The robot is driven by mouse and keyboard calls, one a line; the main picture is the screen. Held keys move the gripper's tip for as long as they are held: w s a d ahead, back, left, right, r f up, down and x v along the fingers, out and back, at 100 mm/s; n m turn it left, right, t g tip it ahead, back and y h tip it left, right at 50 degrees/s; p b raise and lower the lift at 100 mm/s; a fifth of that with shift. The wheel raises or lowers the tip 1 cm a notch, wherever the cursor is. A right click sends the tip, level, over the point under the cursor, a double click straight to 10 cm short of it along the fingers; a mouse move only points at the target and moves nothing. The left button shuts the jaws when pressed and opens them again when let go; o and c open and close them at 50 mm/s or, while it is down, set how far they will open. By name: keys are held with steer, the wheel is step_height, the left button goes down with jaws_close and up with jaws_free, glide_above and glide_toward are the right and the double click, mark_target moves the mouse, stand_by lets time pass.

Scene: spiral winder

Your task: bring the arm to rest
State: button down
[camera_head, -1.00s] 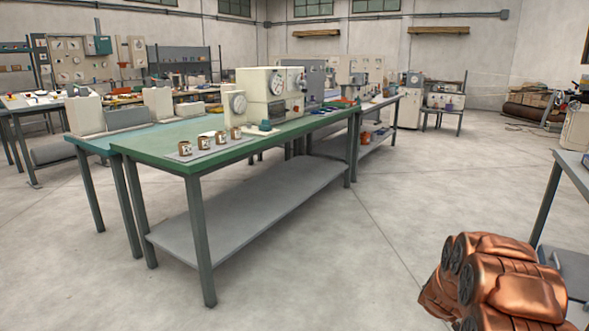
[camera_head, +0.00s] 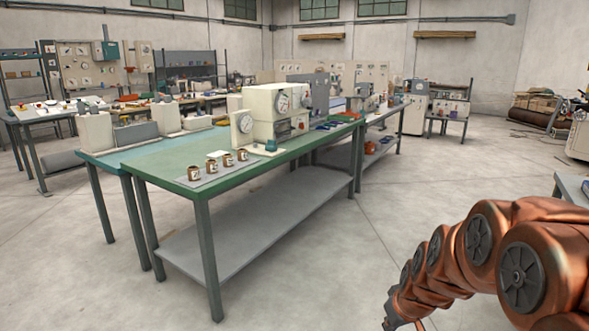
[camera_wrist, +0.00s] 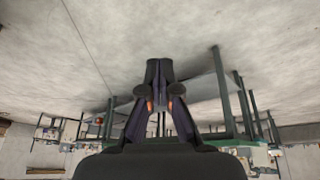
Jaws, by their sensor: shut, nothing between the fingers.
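My copper-coloured arm (camera_head: 478,245) reaches in from the right edge of the head view and slopes down to the lower left, over open floor. Its far end runs to the bottom edge of that view, where the gripper cannot be made out clearly. In the wrist view, which shows the room upside down, my gripper (camera_wrist: 160,68) has its dark fingers together at the tips. Nothing is held between them. Bare concrete floor and bench legs lie beyond the fingers.
A green-topped bench (camera_head: 165,165) stands left of my arm, with a cream dial machine (camera_head: 275,105) and several small brown cups on it. A grey table (camera_head: 572,187) is at the right edge, close to my arm. The floor (camera_head: 330,270) between is clear.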

steer(key=s+a+r+m+g+p, duration=0.1)
steer(key=s+r, duration=0.4)
steer(key=s, duration=0.5)
steer(key=s+a+r+m+g+p, duration=0.1)
steer(key=s+r+g+p, duration=0.2)
steer(key=s+r+p, duration=0.3)
steer(key=s+a+r+g+p, duration=0.1)
steer(key=s+r, duration=0.5)
steer(key=s, duration=0.9)
steer(key=shift+s+a+r+m+g+h+p, duration=0.15)
steer(key=shift+s+a+m+g+h+p, duration=0.4)
steer(key=shift+p, duration=0.85)
steer(key=shift+w+d, duration=0.2)
stand_by(3.3)
